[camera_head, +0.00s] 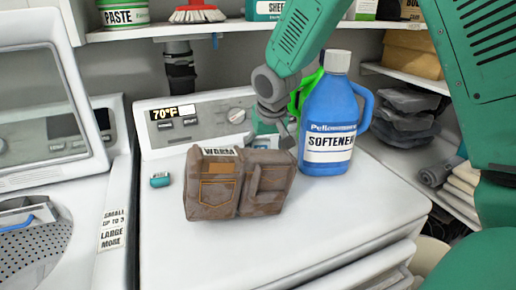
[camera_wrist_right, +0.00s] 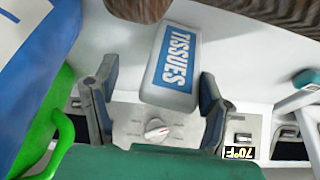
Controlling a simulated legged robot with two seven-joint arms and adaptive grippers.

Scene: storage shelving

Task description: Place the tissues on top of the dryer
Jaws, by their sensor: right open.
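The tissues (camera_wrist_right: 172,65), a pale grey pack with a blue label, lie between the two spread fingers of my right gripper (camera_wrist_right: 160,85) in the right wrist view. The fingers are open, with gaps beside the pack. In the head view my right gripper (camera_head: 282,128) is low over the dryer top, between brown folded trousers and a blue softener bottle. The tissues are mostly or wholly hidden there. The white dryer (camera_head: 300,235) has its control panel at the back; its knob (camera_wrist_right: 157,129) shows beyond the tissues in the wrist view. My left gripper is out of view.
The brown trousers (camera_head: 215,190) stand on the dryer. The softener bottle (camera_head: 330,120) is close right of the gripper, with a green container (camera_head: 309,85) behind it. A small teal item (camera_head: 160,180) lies at left. The dryer's front top is clear. A shelf (camera_head: 165,29) runs above.

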